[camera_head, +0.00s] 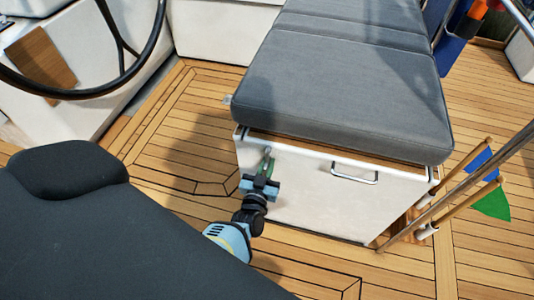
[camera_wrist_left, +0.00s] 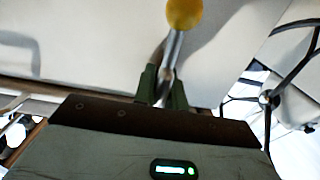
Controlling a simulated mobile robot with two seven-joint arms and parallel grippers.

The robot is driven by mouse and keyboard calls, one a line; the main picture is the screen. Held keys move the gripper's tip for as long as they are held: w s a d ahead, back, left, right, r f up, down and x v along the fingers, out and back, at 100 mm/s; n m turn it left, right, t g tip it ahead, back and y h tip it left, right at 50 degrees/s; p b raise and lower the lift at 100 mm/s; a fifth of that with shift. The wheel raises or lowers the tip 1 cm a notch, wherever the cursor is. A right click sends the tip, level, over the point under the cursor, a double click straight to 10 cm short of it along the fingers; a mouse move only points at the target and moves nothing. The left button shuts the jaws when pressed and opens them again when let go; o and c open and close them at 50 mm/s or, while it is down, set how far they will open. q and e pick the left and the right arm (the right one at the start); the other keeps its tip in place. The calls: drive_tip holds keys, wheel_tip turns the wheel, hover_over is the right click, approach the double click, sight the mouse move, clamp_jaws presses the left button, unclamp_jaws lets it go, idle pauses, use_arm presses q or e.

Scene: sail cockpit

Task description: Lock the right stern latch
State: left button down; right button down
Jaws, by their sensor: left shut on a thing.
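The latch (camera_wrist_left: 174,48) shows in the left wrist view as a metal lever with a yellow ball knob (camera_wrist_left: 185,14) at its end. My left gripper (camera_head: 266,166) is at the upper left of the white locker front in the head view. In the left wrist view its green fingers (camera_wrist_left: 162,82) are shut on the lever's shaft, with the knob beyond them. In the head view the gripper mostly hides the latch, and its lock state cannot be told. My right gripper is not in view.
The white locker (camera_head: 310,195) has a metal handle (camera_head: 354,175) and a grey cushion (camera_head: 345,85) on top. Poles with blue and green flags (camera_head: 492,204) stand at its right. A steering wheel (camera_head: 75,93) is at the upper left. Teak deck (camera_head: 180,140) lies clear to the left.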

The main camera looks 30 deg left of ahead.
use_arm(q)
drive_tip(key=c, duration=1.5)
unclamp_jaws()
drive_tip(key=p+v, duration=0.1)
drive_tip(key=v, duration=0.7)
